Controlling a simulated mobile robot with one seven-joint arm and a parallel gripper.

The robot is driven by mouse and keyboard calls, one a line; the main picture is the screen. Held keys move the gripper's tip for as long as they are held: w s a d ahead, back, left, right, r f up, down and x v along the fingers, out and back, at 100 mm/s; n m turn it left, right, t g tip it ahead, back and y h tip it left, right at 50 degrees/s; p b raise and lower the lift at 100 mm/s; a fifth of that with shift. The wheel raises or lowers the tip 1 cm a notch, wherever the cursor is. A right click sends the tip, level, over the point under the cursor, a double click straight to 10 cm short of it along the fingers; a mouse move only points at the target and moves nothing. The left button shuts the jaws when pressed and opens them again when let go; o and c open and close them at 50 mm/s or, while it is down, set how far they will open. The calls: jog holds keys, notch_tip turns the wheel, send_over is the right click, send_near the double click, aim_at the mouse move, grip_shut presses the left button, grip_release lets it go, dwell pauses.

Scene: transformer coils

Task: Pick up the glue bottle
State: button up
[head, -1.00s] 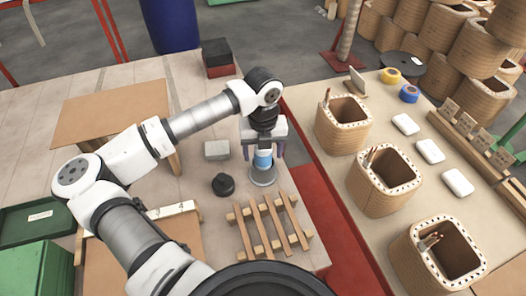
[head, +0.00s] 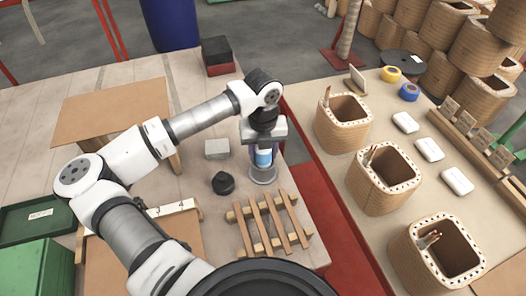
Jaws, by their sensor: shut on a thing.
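The glue bottle (head: 263,158) is a small white and blue bottle on the left table, standing upright at a round grey base (head: 263,175). My gripper (head: 263,152) points straight down over it, with a finger on each side. The fingers are shut on the bottle. The top of the bottle is hidden by my gripper. I cannot tell whether the bottle touches the base.
A black knob-like object (head: 223,183) and a grey block (head: 216,149) stand left of the bottle. A wooden slatted rack (head: 268,222) lies in front. The right table holds several coils (head: 383,185), white boxes (head: 429,150) and tape rolls (head: 409,92).

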notch_tip(320, 180, up, 28)
jog(key=shift+f+p, duration=0.25)
jog(key=shift+p, duration=0.05)
dwell(0.7)
dwell(1.2)
